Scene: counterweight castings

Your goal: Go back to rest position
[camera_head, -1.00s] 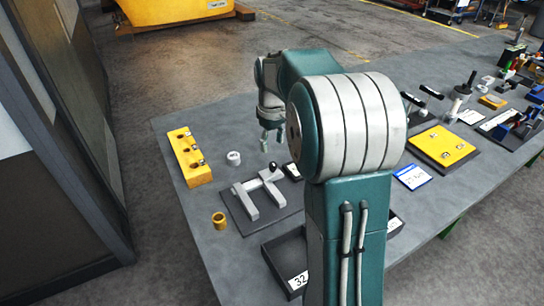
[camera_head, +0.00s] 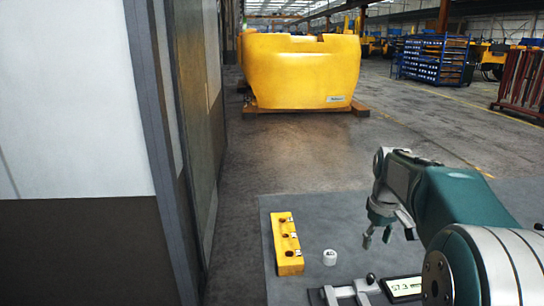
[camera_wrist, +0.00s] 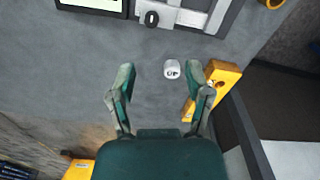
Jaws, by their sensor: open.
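My gripper (camera_head: 376,238) is open and empty above the grey table (camera_head: 316,215), at the end of my teal and grey arm. In the wrist view my gripper (camera_wrist: 162,100) has its two fingers wide apart, with bare table showing between them. A small white cylinder (camera_head: 330,257) stands on the table below and left of my gripper. It also shows in the wrist view (camera_wrist: 172,69), a little beyond the fingertips. A yellow block with several holes (camera_head: 288,245) lies left of the cylinder; my right finger partly overlaps it in the wrist view.
A grey fixture (camera_head: 350,292) and a display reading about 57.3 (camera_head: 402,287) sit near the arm. A dark and white wall (camera_head: 80,160) stands close on the left. A large yellow casting (camera_head: 300,72) stands on the floor beyond. Floor between is clear.

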